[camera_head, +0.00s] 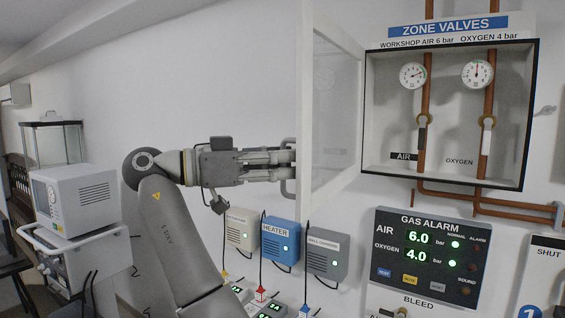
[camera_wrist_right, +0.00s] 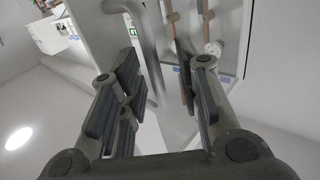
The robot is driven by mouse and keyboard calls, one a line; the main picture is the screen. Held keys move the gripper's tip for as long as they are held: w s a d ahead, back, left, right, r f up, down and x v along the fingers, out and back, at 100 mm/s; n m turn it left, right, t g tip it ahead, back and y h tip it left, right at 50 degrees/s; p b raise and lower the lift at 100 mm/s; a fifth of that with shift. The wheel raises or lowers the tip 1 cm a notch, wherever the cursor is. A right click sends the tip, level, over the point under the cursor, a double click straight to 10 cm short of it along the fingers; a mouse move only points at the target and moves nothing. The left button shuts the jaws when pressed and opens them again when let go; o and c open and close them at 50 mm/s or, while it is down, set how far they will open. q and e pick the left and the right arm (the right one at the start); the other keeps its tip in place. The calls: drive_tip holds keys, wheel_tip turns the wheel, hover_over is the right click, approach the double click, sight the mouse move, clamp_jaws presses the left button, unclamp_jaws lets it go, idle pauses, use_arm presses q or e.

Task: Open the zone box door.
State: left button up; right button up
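The zone box (camera_head: 528,115) is on the wall at the right of the head view, with its front uncovered. Its pale, see-through-paned door (camera_head: 303,110) stands swung out from the box's left side. A grey bar handle (camera_head: 289,185) is on the door's outer face; it also shows in the right wrist view (camera_wrist_right: 146,40). My right gripper (camera_head: 288,165) is at the handle in the head view. In the wrist view its fingers (camera_wrist_right: 165,80) are spread, with the bar between them. Whether a finger touches the bar I cannot tell. My left gripper is not in view.
Inside the box are two gauges (camera_head: 412,75) and copper pipes with valves. Below are the gas alarm panel (camera_head: 425,255) and several small wall boxes, including a blue heater box (camera_head: 281,240). A white machine (camera_head: 75,200) stands at the left.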

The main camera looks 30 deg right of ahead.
drive_tip(key=v, duration=0.7)
idle(0.5)
